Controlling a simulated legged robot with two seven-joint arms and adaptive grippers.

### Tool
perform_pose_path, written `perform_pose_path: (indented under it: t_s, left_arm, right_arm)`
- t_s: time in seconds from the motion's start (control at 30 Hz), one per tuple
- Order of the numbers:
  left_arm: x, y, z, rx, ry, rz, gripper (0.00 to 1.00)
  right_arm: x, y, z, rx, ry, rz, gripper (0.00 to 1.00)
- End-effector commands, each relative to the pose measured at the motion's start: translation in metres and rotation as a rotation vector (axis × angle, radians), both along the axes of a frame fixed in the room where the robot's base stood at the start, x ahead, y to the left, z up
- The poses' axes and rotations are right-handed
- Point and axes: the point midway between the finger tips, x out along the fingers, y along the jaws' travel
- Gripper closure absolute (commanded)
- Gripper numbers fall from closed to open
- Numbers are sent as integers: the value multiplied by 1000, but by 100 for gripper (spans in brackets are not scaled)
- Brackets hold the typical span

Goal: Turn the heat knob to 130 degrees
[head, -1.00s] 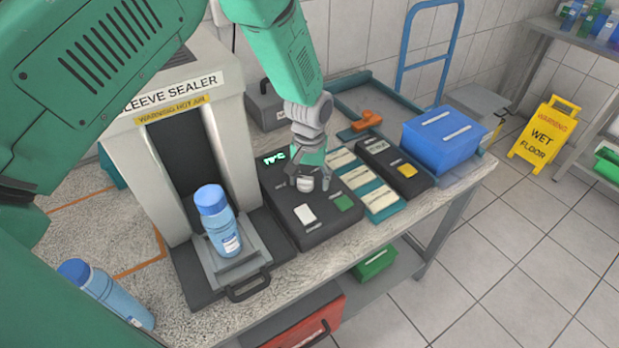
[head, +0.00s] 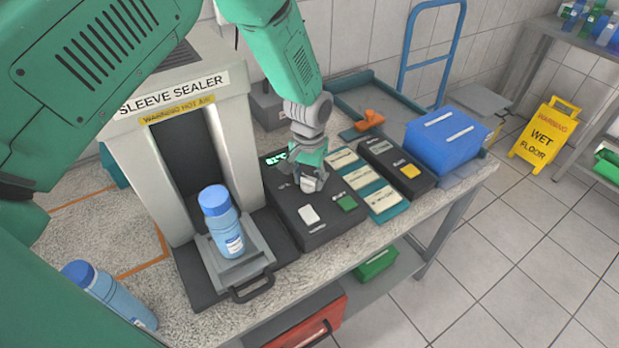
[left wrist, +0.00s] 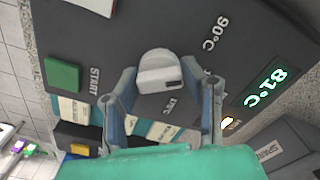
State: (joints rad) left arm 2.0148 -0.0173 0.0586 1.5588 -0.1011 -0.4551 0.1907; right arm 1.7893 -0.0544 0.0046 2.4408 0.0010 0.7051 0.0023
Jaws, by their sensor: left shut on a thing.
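The heat knob (left wrist: 158,72) is a pale round knob on the dark control box (head: 318,235). It also shows in the head view (head: 309,184), partly covered by the gripper. My left gripper (left wrist: 165,85) is shut on the knob, with one finger on each side of it. In the left wrist view a green display (left wrist: 265,88) reads 81°C, upside down. A "90°C" mark (left wrist: 215,32) is printed on the panel; another mark near the knob is partly hidden by a finger. My right gripper is not in view.
The sleeve sealer (head: 225,140) with a blue bottle (head: 221,225) stands left. A dark device (head: 392,163) and a blue box (head: 446,142) are right.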

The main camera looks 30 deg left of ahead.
Motion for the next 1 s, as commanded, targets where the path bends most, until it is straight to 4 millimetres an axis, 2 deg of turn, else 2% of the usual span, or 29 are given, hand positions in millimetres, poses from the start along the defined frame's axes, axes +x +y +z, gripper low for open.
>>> perform_pose_path:
  t_s: [0.53, 1.0]
  left_arm:
    - [0, 1, 0, 1, 0, -434, 92]
    - [0, 1, 0, 1, -1, -587, 92]
  right_arm:
    - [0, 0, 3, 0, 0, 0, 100]
    - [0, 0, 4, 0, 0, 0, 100]
